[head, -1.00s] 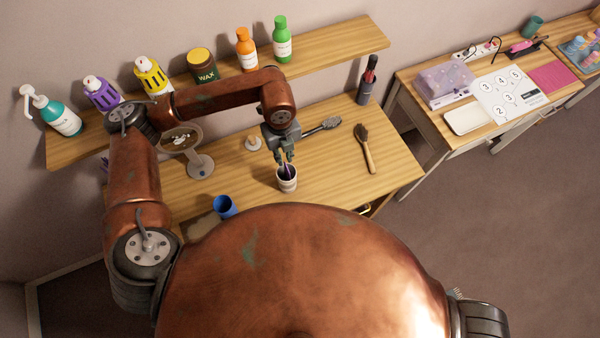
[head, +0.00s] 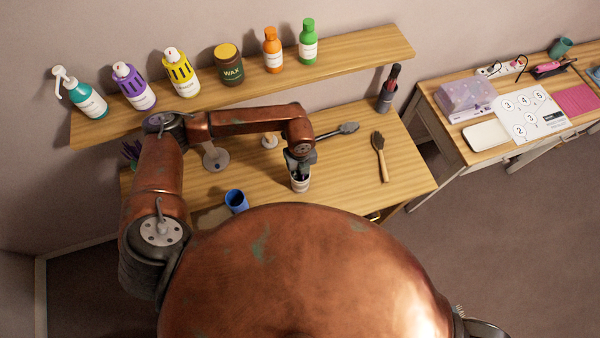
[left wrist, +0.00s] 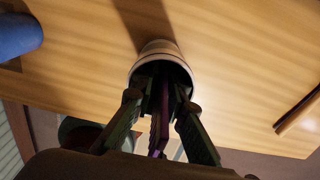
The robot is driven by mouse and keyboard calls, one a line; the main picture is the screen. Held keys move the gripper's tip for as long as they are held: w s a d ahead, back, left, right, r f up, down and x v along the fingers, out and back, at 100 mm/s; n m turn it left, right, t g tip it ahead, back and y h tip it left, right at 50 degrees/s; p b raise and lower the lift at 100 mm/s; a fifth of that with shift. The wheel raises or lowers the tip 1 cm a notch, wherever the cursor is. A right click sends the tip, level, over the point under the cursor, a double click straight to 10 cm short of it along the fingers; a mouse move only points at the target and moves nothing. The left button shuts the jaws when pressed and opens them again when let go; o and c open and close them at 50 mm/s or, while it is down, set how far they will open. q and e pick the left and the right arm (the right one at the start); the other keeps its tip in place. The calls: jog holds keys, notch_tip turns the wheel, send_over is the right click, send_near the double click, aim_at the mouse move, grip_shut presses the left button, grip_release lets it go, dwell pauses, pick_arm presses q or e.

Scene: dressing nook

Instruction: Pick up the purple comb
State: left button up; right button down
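The purple comb (left wrist: 159,125) stands in a white cup (left wrist: 158,48) on the wooden table, seen in the left wrist view. In the head view the cup (head: 300,185) is under my left gripper (head: 301,174), which hides the comb there. In the left wrist view the fingers of my left gripper (left wrist: 163,97) reach down to the cup's mouth, one on each side of the comb. They look spread, with a little space beside the comb; the tips are dark and partly hidden inside the cup. My right gripper is not in view.
A blue cup (head: 236,201) stands left of the white cup. A dark brush (head: 338,131) and a wooden-handled brush (head: 379,157) lie to the right. A shelf (head: 345,60) with several bottles runs behind. The table (head: 400,190) is clear at its right end.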

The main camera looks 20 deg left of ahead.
pick_arm(q)
jog(key=shift+f, duration=0.85)
grip_shut()
jog(key=shift+r, duration=0.1)
